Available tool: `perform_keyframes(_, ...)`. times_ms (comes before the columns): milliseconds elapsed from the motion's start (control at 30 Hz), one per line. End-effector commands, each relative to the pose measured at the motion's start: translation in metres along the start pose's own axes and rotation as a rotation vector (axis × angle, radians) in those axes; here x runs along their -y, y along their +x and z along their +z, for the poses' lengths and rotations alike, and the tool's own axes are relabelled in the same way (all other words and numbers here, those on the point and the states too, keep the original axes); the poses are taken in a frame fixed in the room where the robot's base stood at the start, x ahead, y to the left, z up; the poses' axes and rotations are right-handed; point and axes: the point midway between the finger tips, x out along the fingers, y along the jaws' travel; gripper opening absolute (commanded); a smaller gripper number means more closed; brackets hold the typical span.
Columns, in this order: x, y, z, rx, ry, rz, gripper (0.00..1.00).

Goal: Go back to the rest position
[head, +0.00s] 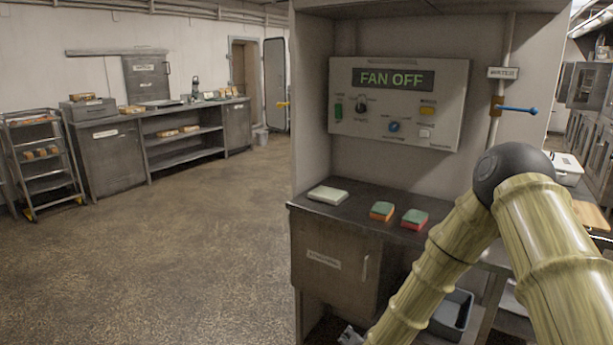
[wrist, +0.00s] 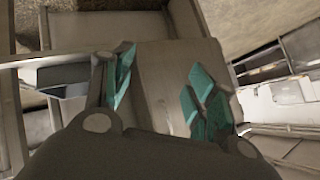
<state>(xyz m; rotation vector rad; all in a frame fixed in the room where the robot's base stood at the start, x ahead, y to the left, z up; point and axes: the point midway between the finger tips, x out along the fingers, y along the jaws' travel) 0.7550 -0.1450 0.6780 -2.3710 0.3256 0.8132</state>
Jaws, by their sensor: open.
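My gripper (wrist: 162,88) shows in the wrist view with its two teal-padded fingers spread apart. Nothing is held between them. A plain grey-beige surface lies behind the gap; I cannot tell how far off it is. In the head view my arm bends at a dark elbow joint at the right and runs down to the bottom edge, in front of the counter. The gripper itself is mostly hidden or out of frame there.
A control panel (head: 398,104) reading "FAN OFF" hangs above the dark counter (head: 350,208). On the counter lie a pale pad (head: 328,195) and two sponge-like blocks (head: 382,211). A grey bin (head: 452,312) stands below. The floor (head: 190,235) at left is clear.

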Motion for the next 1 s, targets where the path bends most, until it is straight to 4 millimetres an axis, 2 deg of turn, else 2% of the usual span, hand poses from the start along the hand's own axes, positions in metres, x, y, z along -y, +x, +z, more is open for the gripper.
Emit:
perform_keyframes(33, -0.018, -0.009, 0.02, 0.047, -0.039, 0.019, 0.57)
perform_keyframes(200, -0.075, -0.039, 0.078, 0.191, -0.163, 0.071, 0.57)
perform_keyframes(367, -0.13, -0.077, 0.127, 0.335, -0.272, 0.121, 0.57)
perform_keyframes(500, -0.176, -0.119, 0.163, 0.464, -0.362, 0.161, 0.57)
perform_keyframes(700, -0.239, -0.19, 0.203, 0.654, -0.478, 0.219, 0.57)
perform_keyframes(800, -0.264, -0.224, 0.216, 0.739, -0.526, 0.243, 0.57)
perform_keyframes(900, -0.281, -0.251, 0.226, 0.805, -0.561, 0.26, 0.57)
perform_keyframes(1000, -0.292, -0.269, 0.23, 0.848, -0.582, 0.272, 0.57)
